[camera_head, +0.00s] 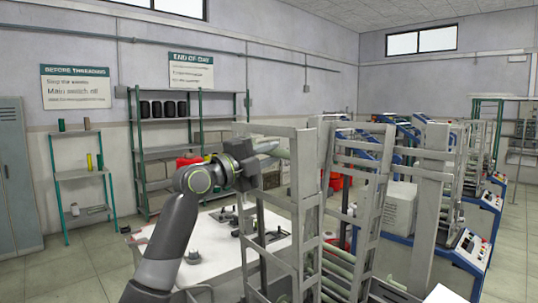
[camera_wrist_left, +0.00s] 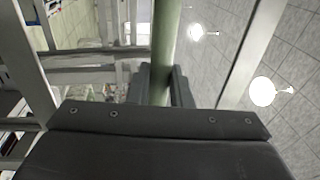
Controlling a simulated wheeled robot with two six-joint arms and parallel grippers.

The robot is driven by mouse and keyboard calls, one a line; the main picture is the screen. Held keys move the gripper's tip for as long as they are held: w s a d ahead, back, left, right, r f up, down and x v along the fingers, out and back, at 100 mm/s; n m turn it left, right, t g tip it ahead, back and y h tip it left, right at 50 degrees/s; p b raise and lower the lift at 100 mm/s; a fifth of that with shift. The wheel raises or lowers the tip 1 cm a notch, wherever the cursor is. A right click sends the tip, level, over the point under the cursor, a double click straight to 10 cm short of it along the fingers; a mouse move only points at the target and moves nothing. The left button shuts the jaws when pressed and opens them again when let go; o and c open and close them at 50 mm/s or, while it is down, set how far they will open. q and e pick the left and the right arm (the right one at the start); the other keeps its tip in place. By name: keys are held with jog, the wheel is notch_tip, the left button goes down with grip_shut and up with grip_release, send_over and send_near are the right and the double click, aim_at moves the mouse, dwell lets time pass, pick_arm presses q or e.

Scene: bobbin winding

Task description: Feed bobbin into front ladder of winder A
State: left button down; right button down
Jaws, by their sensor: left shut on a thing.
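My left gripper (camera_head: 257,162) is raised at the top of the near grey ladder frame (camera_head: 312,220) of the winder and is shut on a green bobbin. The bobbin (camera_head: 281,154) points right, toward the ladder's upper rails; its far end is partly lost against the posts. In the left wrist view the bobbin (camera_wrist_left: 165,45) runs upward from between the gripper fingers (camera_wrist_left: 160,88), with grey frame rails on both sides. I cannot tell whether it touches the rails. Several green bobbins (camera_head: 345,268) lie low in the ladder. My right gripper is not in view.
A white table (camera_head: 215,262) with dark parts stands behind my left arm. Green shelving (camera_head: 140,130) and a smaller rack (camera_head: 80,175) stand along the back wall. More blue-and-grey winders (camera_head: 485,200) stand at right. Grey posts crowd the gripper closely.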

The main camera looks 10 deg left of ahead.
pick_arm(q)
notch_tip(320, 180, down, 6)
jog(key=b, duration=0.5)
jog(key=shift+w, duration=0.15)
jog(key=shift+d, duration=0.1)
notch_tip(320, 180, down, 4)
jog(key=b, duration=0.4)
jog(key=shift+w+d+f, duration=0.1)
jog(key=shift+f, duration=0.1)
jog(key=c, duration=1.2)
grip_release()
jog(key=shift+c, duration=0.2)
jog(key=o, duration=0.3)
